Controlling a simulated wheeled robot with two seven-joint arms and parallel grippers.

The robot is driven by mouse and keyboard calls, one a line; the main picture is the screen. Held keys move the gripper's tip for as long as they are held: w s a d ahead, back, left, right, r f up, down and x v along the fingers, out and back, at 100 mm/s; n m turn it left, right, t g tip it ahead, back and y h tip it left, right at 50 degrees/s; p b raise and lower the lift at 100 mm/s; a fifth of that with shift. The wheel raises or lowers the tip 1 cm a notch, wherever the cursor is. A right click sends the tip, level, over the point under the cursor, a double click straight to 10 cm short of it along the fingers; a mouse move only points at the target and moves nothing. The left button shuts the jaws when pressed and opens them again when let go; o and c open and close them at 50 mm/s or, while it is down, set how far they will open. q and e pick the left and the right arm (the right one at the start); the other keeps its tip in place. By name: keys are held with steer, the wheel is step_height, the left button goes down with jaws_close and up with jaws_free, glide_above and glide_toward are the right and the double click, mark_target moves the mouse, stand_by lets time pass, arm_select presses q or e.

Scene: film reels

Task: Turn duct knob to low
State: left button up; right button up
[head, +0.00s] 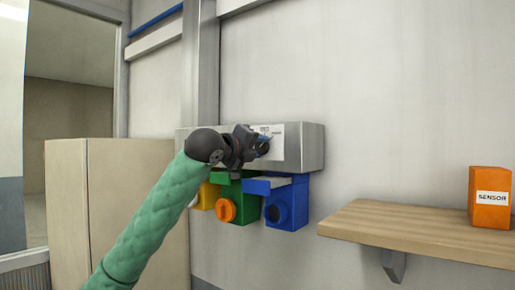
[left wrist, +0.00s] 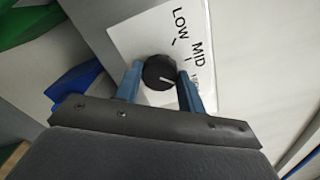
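The duct knob (left wrist: 159,73) is round and black with a white pointer line. It sits on a white label plate (left wrist: 138,38) marked LOW, MID and a third word mostly hidden by a finger. The pointer aims right in the left wrist view, toward the third word and away from LOW. My left gripper (left wrist: 161,78) has one blue finger on each side of the knob, with the fingertips against it. In the head view my left gripper (head: 258,143) is at the front of the grey metal box (head: 306,146) and partly covers the knob. My right gripper is not in view.
Below the box hang a yellow unit (head: 207,195), a green unit (head: 238,206) with an orange knob, and a blue unit (head: 287,205). A beige cabinet (head: 110,185) stands at the left.

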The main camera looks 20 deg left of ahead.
arm_select(q)
steer(key=shift+f+n, duration=0.1)
steer(key=shift+n, duration=0.2)
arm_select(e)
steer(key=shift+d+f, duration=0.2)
arm_select(q)
steer(key=n+b, duration=0.1)
steer(key=n, duration=0.1)
steer(key=shift+n+b, duration=0.3)
steer(key=n+b, duration=0.2)
steer(key=n, duration=0.4)
steer(key=shift+f+b, duration=0.1)
steer(key=shift+b, duration=0.3)
steer(key=n+b, duration=0.2)
steer(key=n, duration=0.3)
steer(key=shift+n, duration=0.3)
steer(key=shift+n+b, duration=0.9)
steer(key=shift+n, duration=0.7)
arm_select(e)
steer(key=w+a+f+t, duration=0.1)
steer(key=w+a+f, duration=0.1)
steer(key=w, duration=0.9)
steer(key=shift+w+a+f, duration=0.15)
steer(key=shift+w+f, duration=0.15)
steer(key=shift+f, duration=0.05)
arm_select(q)
steer(key=o, duration=1)
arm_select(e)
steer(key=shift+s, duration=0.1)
